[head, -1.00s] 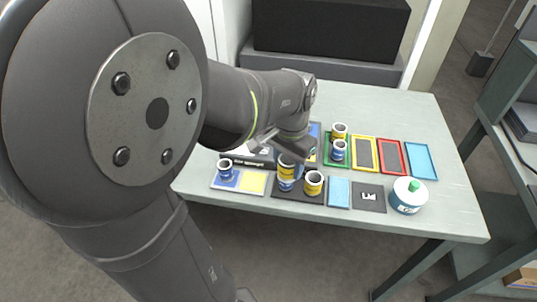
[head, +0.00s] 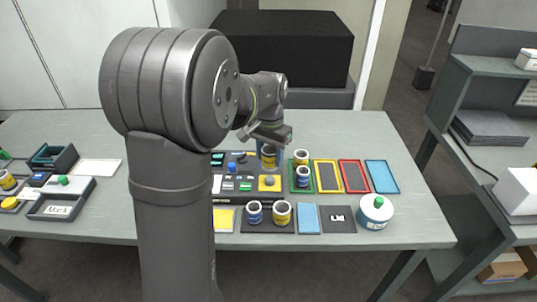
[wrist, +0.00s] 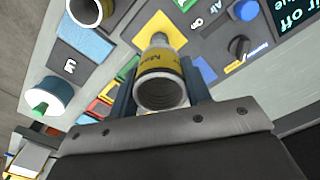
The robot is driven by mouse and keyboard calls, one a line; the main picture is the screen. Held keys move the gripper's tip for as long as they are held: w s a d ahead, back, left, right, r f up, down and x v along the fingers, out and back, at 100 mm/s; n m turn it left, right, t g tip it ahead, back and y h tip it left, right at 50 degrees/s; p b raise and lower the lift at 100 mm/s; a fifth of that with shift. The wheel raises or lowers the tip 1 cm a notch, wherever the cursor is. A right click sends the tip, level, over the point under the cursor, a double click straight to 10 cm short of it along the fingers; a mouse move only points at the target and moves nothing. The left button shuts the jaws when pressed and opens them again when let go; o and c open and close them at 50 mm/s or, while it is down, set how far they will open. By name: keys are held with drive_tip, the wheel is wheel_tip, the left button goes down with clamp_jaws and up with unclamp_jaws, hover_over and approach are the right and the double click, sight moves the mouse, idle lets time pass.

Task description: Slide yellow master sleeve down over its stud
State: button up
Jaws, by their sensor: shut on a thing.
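The yellow master sleeve (head: 268,159) is a hollow cylinder with a yellow band and pale rims. My gripper (head: 268,146) is shut on it and holds it upright above a dark panel. In the wrist view the sleeve (wrist: 159,78) sits between the two fingers, with part of its lettering showing. The stud (wrist: 158,40) is a small grey post on a yellow square, just beyond the sleeve's far end. In the head view the yellow square (head: 275,187) lies below the sleeve, with a gap between sleeve and panel. The stud's base is partly hidden in the wrist view.
A blue-banded sleeve (head: 254,214) and another yellow-banded sleeve (head: 282,213) stand on a front tray.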

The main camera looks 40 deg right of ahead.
sight(270, 178)
drive_tip(key=shift+f, duration=3.3)
drive_tip(key=shift+f, duration=0.2)
drive_tip(key=o, duration=1.6)
drive_tip(key=shift+c, duration=0.2)
drive_tip(key=shift+r, duration=0.1)
wheel_tip(270, 178, up, 9)
drive_tip(key=shift+f, duration=0.2)
